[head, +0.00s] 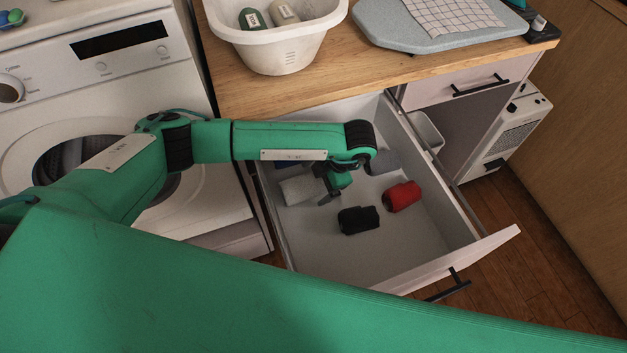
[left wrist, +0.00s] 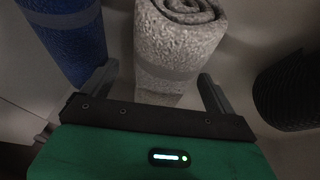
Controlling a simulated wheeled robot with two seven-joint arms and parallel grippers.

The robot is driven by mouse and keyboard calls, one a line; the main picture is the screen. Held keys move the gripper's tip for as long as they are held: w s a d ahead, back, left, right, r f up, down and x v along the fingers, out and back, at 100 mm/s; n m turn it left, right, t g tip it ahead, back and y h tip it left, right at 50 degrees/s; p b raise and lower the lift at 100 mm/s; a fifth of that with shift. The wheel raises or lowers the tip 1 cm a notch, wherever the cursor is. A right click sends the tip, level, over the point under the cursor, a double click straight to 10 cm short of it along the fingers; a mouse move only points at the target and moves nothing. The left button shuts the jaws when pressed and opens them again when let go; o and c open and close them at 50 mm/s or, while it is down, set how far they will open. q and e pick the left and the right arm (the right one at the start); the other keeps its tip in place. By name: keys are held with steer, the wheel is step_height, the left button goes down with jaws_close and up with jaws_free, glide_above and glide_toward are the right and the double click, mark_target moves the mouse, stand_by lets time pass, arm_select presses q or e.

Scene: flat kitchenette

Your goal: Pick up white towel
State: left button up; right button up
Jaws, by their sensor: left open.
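A rolled white towel (head: 300,188) lies in the open drawer, toward its left side. In the left wrist view the towel (left wrist: 180,45) looks light grey, with its spiral end at the top. My left gripper (head: 330,188) is inside the drawer, just right of the towel in the head view. In the left wrist view the left gripper (left wrist: 155,86) is open, with one finger on each side of the towel's near end. I cannot tell whether the fingers touch it. My right gripper is not in view.
A blue rolled towel (left wrist: 68,40) lies close left of the white one. A black roll (head: 359,220), a red roll (head: 402,196) and a grey roll (head: 384,162) share the drawer (head: 440,215). The worktop (head: 245,88) with a white basin (head: 275,48) overhangs the drawer's back.

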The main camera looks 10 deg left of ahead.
arm_select(q)
steer(key=c, duration=1.1)
